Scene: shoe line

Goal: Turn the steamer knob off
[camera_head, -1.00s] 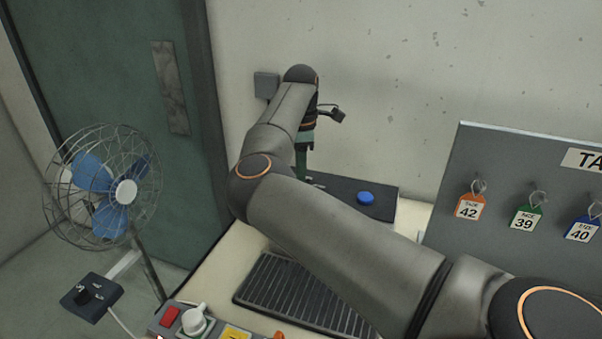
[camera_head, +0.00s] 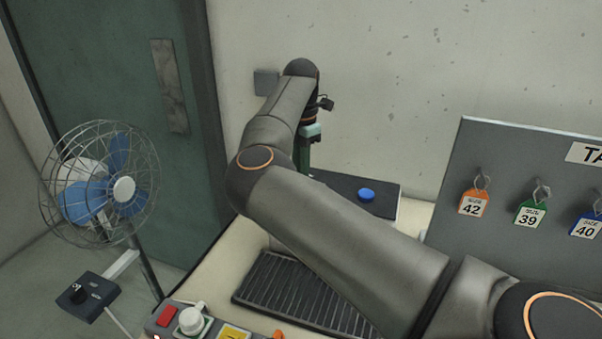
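A white knob (camera_head: 192,320) sits on a control panel (camera_head: 176,333) at the bottom edge, beside a red button and a yellow label; I cannot read whether it is the steamer's. My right arm comes in from the lower right, crosses the bench and reaches to the back wall. Its wrist is beside a green upright part (camera_head: 303,152), well away from the white knob. The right gripper's fingers are hidden, so I cannot see whether they hold anything. My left gripper is not in view.
A dark ribbed tray (camera_head: 290,292) lies on the pale bench. Behind it is a dark plate with a blue button (camera_head: 367,195). A caged fan (camera_head: 100,185) and its black-knobbed box (camera_head: 88,297) stand left. A grey tag board (camera_head: 520,165) stands right.

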